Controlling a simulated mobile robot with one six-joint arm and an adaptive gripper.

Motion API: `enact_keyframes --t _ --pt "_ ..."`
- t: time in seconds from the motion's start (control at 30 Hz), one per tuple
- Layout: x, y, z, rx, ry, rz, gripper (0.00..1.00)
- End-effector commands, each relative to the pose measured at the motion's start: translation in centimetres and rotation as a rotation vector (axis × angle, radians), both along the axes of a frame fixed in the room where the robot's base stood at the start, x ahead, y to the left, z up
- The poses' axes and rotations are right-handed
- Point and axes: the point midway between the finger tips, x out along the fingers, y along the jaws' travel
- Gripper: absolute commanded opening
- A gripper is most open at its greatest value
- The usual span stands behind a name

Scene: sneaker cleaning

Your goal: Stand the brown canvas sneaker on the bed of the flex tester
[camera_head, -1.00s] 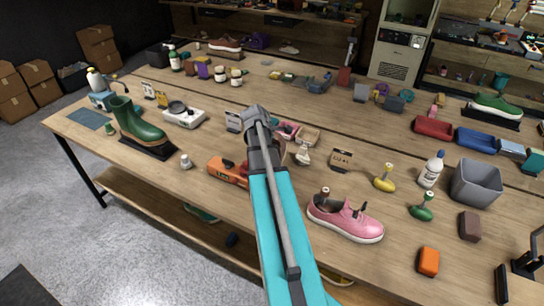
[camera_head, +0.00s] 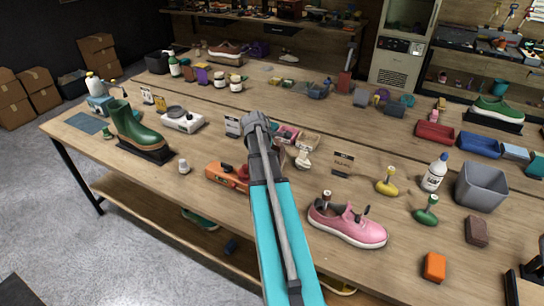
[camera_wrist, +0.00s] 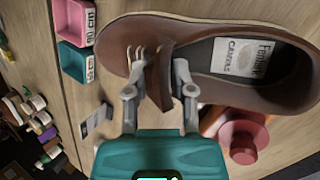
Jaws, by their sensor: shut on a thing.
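The brown canvas sneaker fills much of the wrist view (camera_wrist: 215,30). Its opening faces the camera, with a white label reading "CANVAS" inside. My gripper (camera_wrist: 160,85) is shut on the sneaker's upper near the laces and tongue, one finger on each side. In the head view my gripper is hidden behind my arm, and so is most of the sneaker. An orange device (camera_head: 222,174) lies on the bench left of my arm. I cannot tell whether it is the flex tester; no bed is clearly visible. The wrist view shows a red round part (camera_wrist: 243,138) below the sneaker.
A pink sneaker (camera_head: 347,222) stands on the bench (camera_head: 300,222) right of my arm. A green boot (camera_head: 125,125) on a black stand and a white device (camera_head: 182,120) are at left. Yellow and green tools, a white bottle (camera_head: 434,173) and a grey bin (camera_head: 481,186) are at right.

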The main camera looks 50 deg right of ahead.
Motion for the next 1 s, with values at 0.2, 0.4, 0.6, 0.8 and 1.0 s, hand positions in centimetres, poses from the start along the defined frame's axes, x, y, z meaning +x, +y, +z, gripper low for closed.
enact_keyframes --t 0.2,0.4,0.6,0.8,1.0 --pt "0.3 -0.3 -2.1 -0.001 -0.001 0.0 0.0" --pt "0.3 -0.3 -3.4 -0.001 -0.001 0.0 0.0" --pt "0.3 -0.3 -3.6 -0.001 0.0 0.001 0.0" --pt "0.3 -0.3 -3.5 -0.001 0.0 0.001 0.0" --pt "0.3 -0.3 -3.7 0.0 0.0 0.001 0.4"
